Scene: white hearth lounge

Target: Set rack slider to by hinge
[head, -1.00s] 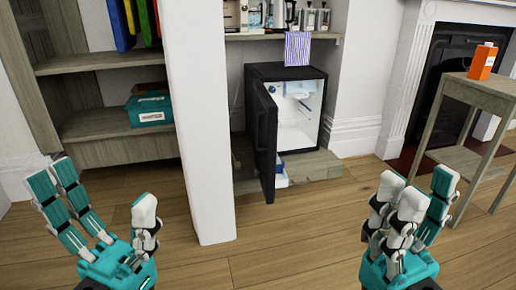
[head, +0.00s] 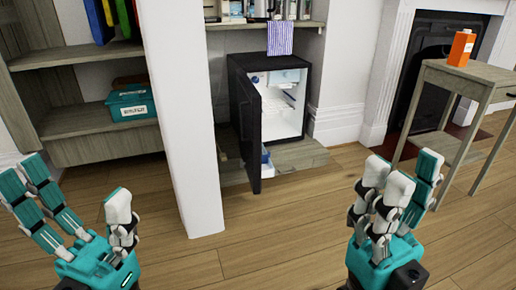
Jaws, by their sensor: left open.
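A small black fridge (head: 238,115) stands on a low wooden ledge at the middle back, its door (head: 253,135) swung open to the left. Its white interior (head: 285,115) shows a wire-like rack (head: 290,92) and bluish items at the top. A rack slider is too small to make out, and the open door hides part of the left inside. My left gripper (head: 75,195) is open and empty at the lower left, well short of the fridge. My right gripper (head: 400,180) is raised at the lower right, apart from everything, with nothing visible in it; its finger gap is unclear.
A white pillar (head: 185,120) stands between my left gripper and the fridge. Wooden shelves (head: 100,118) with a teal box (head: 131,103) are at left. A striped cloth (head: 279,38) hangs above the fridge. A side table (head: 470,80) with an orange carton (head: 461,47) is at right. The floor ahead is clear.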

